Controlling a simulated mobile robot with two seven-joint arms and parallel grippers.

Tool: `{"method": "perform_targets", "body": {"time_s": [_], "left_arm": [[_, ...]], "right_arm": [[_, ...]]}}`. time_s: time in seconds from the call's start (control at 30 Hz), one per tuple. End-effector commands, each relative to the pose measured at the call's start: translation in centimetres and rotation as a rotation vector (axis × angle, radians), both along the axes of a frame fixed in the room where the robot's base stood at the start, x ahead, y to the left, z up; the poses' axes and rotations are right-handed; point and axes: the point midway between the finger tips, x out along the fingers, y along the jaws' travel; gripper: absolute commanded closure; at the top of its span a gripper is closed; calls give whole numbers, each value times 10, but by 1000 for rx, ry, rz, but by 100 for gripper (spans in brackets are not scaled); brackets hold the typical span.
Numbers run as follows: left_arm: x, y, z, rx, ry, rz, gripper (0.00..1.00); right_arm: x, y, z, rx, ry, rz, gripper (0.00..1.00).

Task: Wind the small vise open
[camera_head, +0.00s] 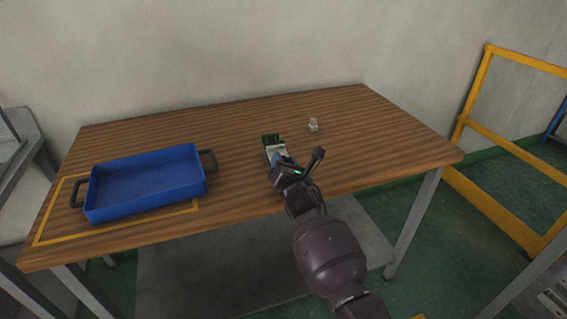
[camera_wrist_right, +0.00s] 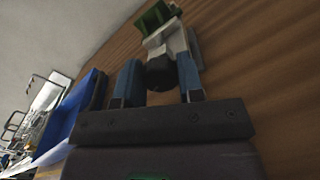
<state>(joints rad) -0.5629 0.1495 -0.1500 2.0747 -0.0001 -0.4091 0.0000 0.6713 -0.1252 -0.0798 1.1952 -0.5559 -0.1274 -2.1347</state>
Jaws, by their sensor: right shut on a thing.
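The small vise (camera_head: 271,146) stands on the wooden table, right of the middle, with a pale body and a green part at its far end. It also shows in the right wrist view (camera_wrist_right: 164,35), where a dark round knob (camera_wrist_right: 159,75) on its near end sits between my blue fingertips. My right gripper (camera_head: 280,163) reaches in from the front and is shut on this knob. In the head view the gripper hides the knob and the near end of the vise. My left gripper is in neither view.
A blue tray (camera_head: 147,207) with dark handles stands empty at the table's left, within a yellow outline (camera_head: 54,213). A small pale object (camera_head: 313,125) stands behind and right of the vise. The table's right side (camera_head: 395,135) is clear. A yellow railing (camera_head: 490,135) stands beyond the table at right.

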Motion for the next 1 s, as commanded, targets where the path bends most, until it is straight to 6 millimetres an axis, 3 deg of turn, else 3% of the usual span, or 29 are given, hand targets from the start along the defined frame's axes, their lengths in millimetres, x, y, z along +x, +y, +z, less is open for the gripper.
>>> {"method": "perform_targets", "body": {"time_s": [0.6, 1.0], "left_arm": [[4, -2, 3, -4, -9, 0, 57], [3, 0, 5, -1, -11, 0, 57]], "right_arm": [[0, 0, 1, -411, -108, 0, 89], [0, 0, 0, -544, -142, -1, 89]]}}
